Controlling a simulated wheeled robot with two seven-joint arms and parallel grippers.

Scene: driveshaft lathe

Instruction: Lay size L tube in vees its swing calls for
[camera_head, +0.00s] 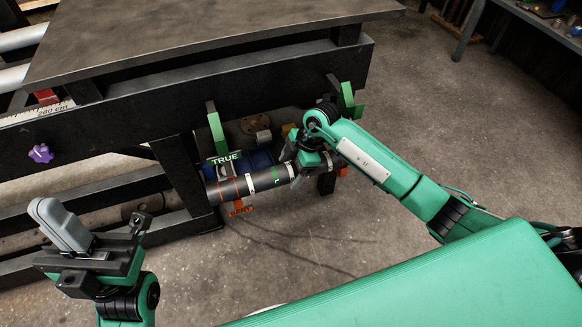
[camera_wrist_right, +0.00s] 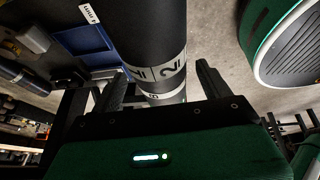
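A dark tube (camera_head: 228,189) with white bands and a green L mark lies roughly level beside the bench frame. It also shows in the right wrist view (camera_wrist_right: 155,40), with printed white bands. My right gripper (camera_head: 308,163) is at the tube's right end. In the wrist view its two fingers stand on either side of the tube, with gaps visible. A green vee (camera_head: 216,128) with a "TRUE" sign is above the tube, and another green vee (camera_head: 347,100) is further right. An orange vee (camera_head: 239,209) shows below the tube; contact is unclear. My left gripper (camera_head: 105,245) is empty, fingers apart.
A black-framed bench (camera_head: 180,75) with a dark top fills the upper left. A purple knob (camera_head: 41,154) and a scale strip (camera_head: 38,112) are on its side. A blue bin (camera_head: 262,158) is behind the tube. The floor (camera_head: 420,110) to the right is clear.

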